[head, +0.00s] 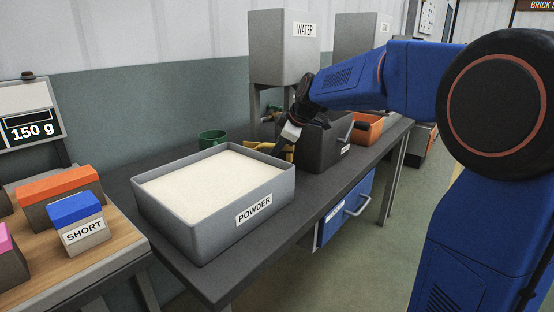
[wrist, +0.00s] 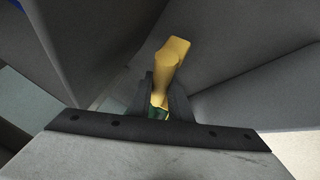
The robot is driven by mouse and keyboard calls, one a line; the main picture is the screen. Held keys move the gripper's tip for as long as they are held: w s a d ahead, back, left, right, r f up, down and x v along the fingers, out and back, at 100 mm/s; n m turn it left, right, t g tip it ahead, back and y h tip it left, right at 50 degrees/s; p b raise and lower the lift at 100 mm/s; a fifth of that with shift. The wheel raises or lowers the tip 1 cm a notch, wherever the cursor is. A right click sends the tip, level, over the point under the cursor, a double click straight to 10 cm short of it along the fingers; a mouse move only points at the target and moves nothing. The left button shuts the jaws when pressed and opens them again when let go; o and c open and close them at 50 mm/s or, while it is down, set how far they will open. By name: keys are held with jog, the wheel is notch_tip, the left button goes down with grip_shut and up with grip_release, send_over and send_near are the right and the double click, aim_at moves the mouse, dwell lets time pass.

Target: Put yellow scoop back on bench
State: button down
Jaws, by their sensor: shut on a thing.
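The yellow scoop (wrist: 171,65) is between the fingers of my gripper (wrist: 163,100) in the wrist view, and my gripper is shut on it. In the head view my gripper (head: 284,146) points down behind the powder box, and part of the yellow scoop (head: 262,143) shows beside it. The scoop is low, close to the dark bench (head: 292,228), between the powder box and the dark grey bin. I cannot tell whether it touches the bench. Much of the scoop is hidden by the powder box and my gripper.
A grey box labelled POWDER (head: 172,229) stands in front, full of pale powder. A dark grey bin (head: 318,150) and an orange bin (head: 367,133) stand to the right. A green cup (head: 211,139) is behind the powder box. A WATER tank (head: 283,48) stands above the bench's back.

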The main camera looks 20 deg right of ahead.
jog(key=shift+f, duration=2)
jog(key=shift+f, duration=0.1)
jog(key=c, duration=1.6)
grip_release()
jog(key=shift+c, duration=0.2)
jog(key=v, duration=1.2)
